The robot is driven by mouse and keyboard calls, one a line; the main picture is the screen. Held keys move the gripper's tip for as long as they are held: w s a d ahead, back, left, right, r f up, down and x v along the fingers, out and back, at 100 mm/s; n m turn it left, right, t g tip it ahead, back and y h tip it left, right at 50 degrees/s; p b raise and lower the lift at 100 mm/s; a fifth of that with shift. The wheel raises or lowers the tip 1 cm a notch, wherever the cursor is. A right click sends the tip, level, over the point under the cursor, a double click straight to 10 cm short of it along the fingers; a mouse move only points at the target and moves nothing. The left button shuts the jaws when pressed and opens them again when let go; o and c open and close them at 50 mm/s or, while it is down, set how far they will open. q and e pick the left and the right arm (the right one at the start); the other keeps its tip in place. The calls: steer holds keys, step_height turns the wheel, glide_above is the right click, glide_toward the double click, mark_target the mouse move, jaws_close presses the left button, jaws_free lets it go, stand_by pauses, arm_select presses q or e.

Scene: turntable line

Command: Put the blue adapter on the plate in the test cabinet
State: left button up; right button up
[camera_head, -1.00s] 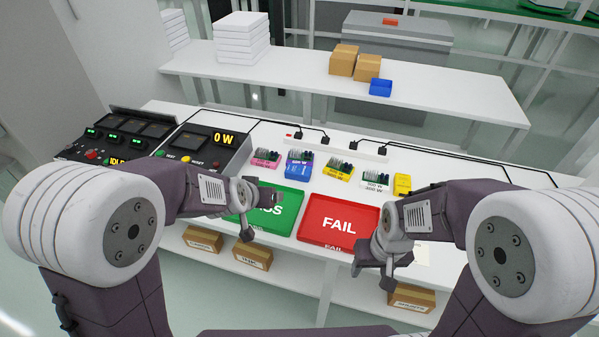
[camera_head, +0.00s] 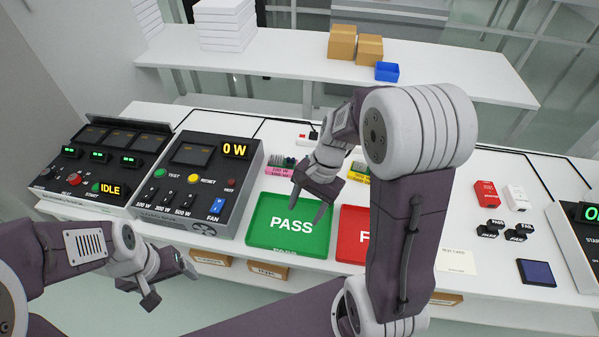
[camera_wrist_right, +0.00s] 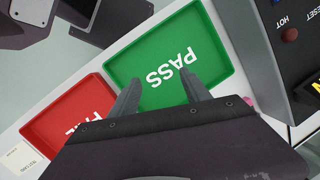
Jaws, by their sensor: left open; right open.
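The blue adapter does not show now; my right wrist covers the place between the pink adapter (camera_head: 279,168) and the yellow adapter (camera_head: 358,171) in the head view. My right gripper (camera_head: 309,203) is open and empty, above the green PASS tray (camera_head: 258,243). In the right wrist view, its fingers (camera_wrist_right: 161,80) point over the PASS tray. My left gripper (camera_head: 172,284) is open and empty in front of the table's edge. I cannot make out the cabinet's plate.
The red FAIL tray (camera_head: 352,222) is partly behind my right arm. A red box (camera_head: 486,194), a white box (camera_head: 516,198), black stamps and a dark blue pad (camera_head: 537,272) lie at right. A blue bin (camera_head: 387,72) and cartons stand on the back shelf.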

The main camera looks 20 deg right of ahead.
steer(key=w+d+m+t+y, duration=0.1)
steer(key=w+d+m, duration=0.2)
steer(key=d, duration=0.3)
steer(key=w+d+m+t+y, duration=0.2)
steer(key=w+d+m, duration=0.1)
steer(key=d+m, duration=0.3)
steer(key=w+d+f+m+t+y, duration=0.1)
steer(key=w+d+m, duration=0.2)
steer(key=d+m, duration=0.1)
steer(key=shift+w+d+m+t+y, duration=0.15)
steer(key=shift+d, duration=0.3)
steer(key=shift+w+d+m+t+y, duration=0.15)
steer(key=shift+d, duration=0.3)
steer(key=shift+s+d+f, duration=0.1)
steer(key=shift+d, duration=0.2)
steer(key=x, duration=0.4)
steer(key=shift+a, duration=0.1)
steer(key=shift+x, duration=2.65)
jaws_close()
step_height(320, 180, up, 4)
steer(key=shift+r, duration=0.15)
steer(key=s+d+r+p, duration=0.1)
steer(key=s+d+r, duration=0.6)
steer(key=s+d, duration=0.1)
steer(key=shift+s, duration=0.25)
